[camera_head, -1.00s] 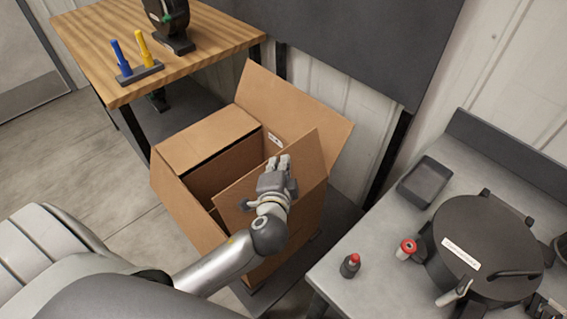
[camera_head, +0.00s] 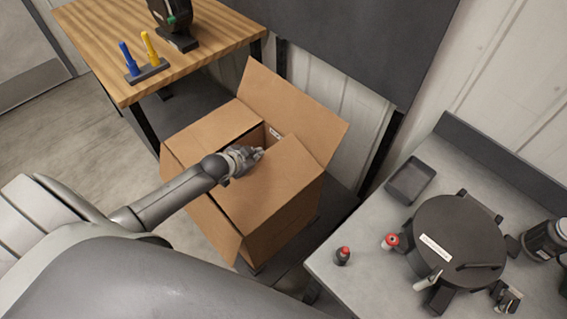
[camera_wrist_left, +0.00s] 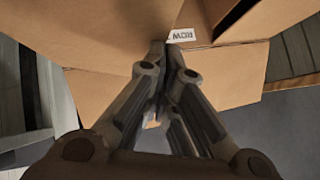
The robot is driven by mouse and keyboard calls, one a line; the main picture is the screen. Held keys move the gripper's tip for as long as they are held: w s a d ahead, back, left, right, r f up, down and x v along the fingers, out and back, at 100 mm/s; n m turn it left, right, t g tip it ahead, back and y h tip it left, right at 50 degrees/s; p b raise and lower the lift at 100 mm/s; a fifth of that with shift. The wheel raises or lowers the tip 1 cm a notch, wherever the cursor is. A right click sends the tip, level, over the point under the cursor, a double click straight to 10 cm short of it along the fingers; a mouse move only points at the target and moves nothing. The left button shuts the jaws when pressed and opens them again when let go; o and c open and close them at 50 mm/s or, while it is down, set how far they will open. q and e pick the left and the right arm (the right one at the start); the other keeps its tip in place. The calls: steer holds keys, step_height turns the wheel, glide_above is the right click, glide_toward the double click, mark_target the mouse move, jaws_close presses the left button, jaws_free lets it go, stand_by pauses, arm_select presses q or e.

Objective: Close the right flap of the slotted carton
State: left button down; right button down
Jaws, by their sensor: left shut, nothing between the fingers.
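The slotted carton (camera_head: 285,235) stands on a low dark surface between the two tables. Its right flap (camera_head: 275,182) now lies folded inward, roughly flat over the right part of the opening. The left flap (camera_head: 208,135) is also folded in, with a dark gap between them. The back flap (camera_head: 292,108) stands up and leans outward; the front flap (camera_head: 215,228) hangs outward. My left gripper (camera_head: 257,153) is shut and empty over the gap, at the right flap's inner edge; contact is unclear. In the left wrist view its fingers (camera_wrist_left: 163,85) are together near a white label (camera_wrist_left: 182,35).
A wooden table (camera_head: 205,60) with a blue and a yellow tool stands behind left. A grey bench (camera_head: 365,240) at right holds a tray (camera_head: 410,180), a round black device (camera_head: 455,240) and small red-topped items.

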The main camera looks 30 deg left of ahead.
arm_select(q)
steer(key=f, duration=0.1)
steer(key=a+f+b, duration=0.1)
steer(key=f, duration=0.1)
steer(key=shift+w+a+f, duration=0.1)
steer(key=shift+w+f, duration=0.1)
steer(key=shift+f, duration=0.05)
steer(key=shift+w+a+f+b, duration=0.15)
steer(key=shift+f+b, duration=0.25)
steer(key=shift+f, duration=0.2)
steer(key=shift+s+a+f+b, duration=0.1)
steer(key=shift+f+b, duration=0.25)
steer(key=shift+f, duration=0.2)
steer(key=shift+d, duration=0.1)
